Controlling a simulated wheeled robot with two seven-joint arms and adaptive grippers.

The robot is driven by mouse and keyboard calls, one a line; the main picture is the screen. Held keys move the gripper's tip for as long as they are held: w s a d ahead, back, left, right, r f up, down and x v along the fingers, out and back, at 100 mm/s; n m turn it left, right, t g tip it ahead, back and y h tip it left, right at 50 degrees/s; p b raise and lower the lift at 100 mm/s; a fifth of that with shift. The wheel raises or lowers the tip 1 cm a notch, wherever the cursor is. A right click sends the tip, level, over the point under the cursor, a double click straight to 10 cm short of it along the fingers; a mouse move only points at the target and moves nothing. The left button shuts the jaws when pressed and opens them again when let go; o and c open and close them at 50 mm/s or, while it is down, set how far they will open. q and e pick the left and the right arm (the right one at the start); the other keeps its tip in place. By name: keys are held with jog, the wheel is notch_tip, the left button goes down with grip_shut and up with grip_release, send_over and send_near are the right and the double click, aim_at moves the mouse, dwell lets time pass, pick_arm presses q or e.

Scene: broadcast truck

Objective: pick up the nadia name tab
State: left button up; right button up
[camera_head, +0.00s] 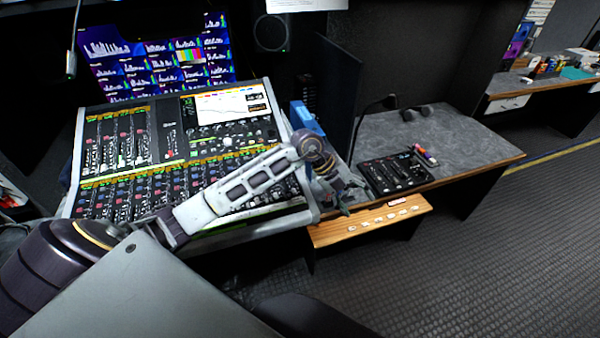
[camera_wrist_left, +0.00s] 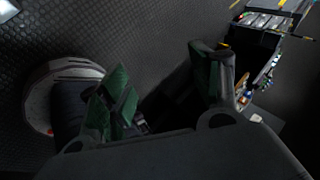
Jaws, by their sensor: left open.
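Several small white name tabs (camera_head: 378,220) lie in a row on a narrow wooden ledge (camera_head: 330,236) in the head view. Their lettering is too small to read, so I cannot tell which one is the nadia name tab. My left gripper (camera_head: 343,203) is over the left end of this ledge, to the left of the tabs. In the left wrist view my left gripper (camera_wrist_left: 165,88) has its green-padded fingers spread, with nothing between them. No readable name tab shows in that view. My right gripper is in neither view.
A large mixing console (camera_head: 170,150) lies left of the ledge, beneath my left forearm. A grey desk (camera_head: 440,140) holds a small black control box (camera_head: 395,175) behind the ledge. The textured floor (camera_head: 480,260) at right is clear.

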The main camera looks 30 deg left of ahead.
pick_arm(q)
jog(key=a+f+n+y, duration=0.15)
jog(key=a+y, duration=0.35)
jog(key=a, duration=0.5)
notch_tip(320, 180, up, 2)
jog(key=n+g+y, duration=0.2)
jog(key=n+y, duration=0.1)
jog(key=y, duration=0.1)
send_over(297, 199)
jog(key=d, duration=0.1)
jog(key=shift+s+d+r+m, duration=0.1)
jog(key=shift+s+d+m, duration=0.15)
jog(key=shift+s, duration=0.15)
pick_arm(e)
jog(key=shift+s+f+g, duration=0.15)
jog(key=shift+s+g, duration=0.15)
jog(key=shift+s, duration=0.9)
pick_arm(q)
jog(key=shift+f, duration=0.2)
jog(key=shift+w+a+f+p, duration=0.15)
jog(key=shift+a+f+p, duration=0.1)
jog(key=shift+f, duration=2)
jog(key=shift+w+a+f+p, duration=0.1)
jog(key=shift+a+f+p, duration=0.15)
jog(key=shift+f, duration=1.95)
jog(key=shift+w+a+f+p, duration=0.15)
jog(key=shift+a+f, duration=0.1)
jog(key=shift+f, duration=2)
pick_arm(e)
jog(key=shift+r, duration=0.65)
